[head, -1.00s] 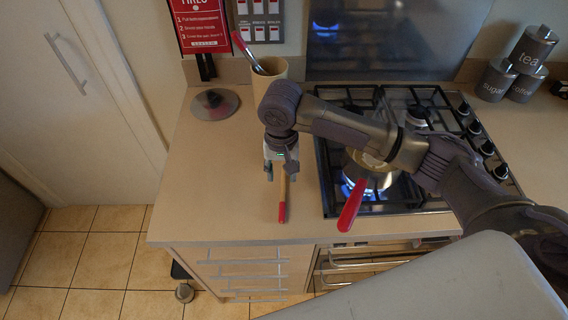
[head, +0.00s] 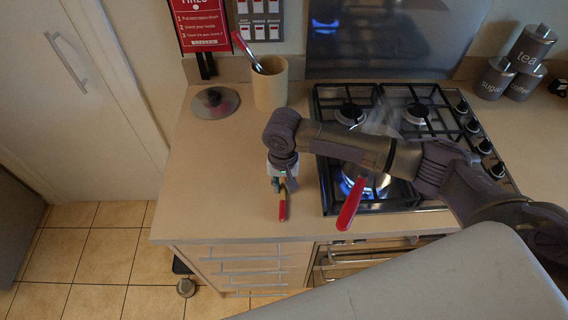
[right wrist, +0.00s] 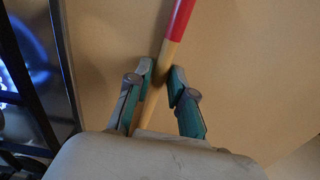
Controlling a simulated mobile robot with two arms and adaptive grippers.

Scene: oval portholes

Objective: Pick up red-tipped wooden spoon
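The red-tipped wooden spoon lies on the counter left of the stove, its red tip (head: 282,209) towards the front edge. In the right wrist view its red end (right wrist: 178,20) points up and away, and its wooden handle runs down between my fingers. My right gripper (head: 284,187) is low over the counter at the wooden part. In the right wrist view the fingertips of this gripper (right wrist: 163,74) close in on both sides of the handle, with little or no gap. The spoon's other end is hidden by the gripper and arm. My left gripper is not in view.
A gas stove (head: 430,120) with a lit burner stands to the right; a red pan handle (head: 349,204) sticks out over its front. Behind are a beige crock (head: 270,88) with a red-handled utensil and a round lid (head: 215,103). The counter's left part is clear.

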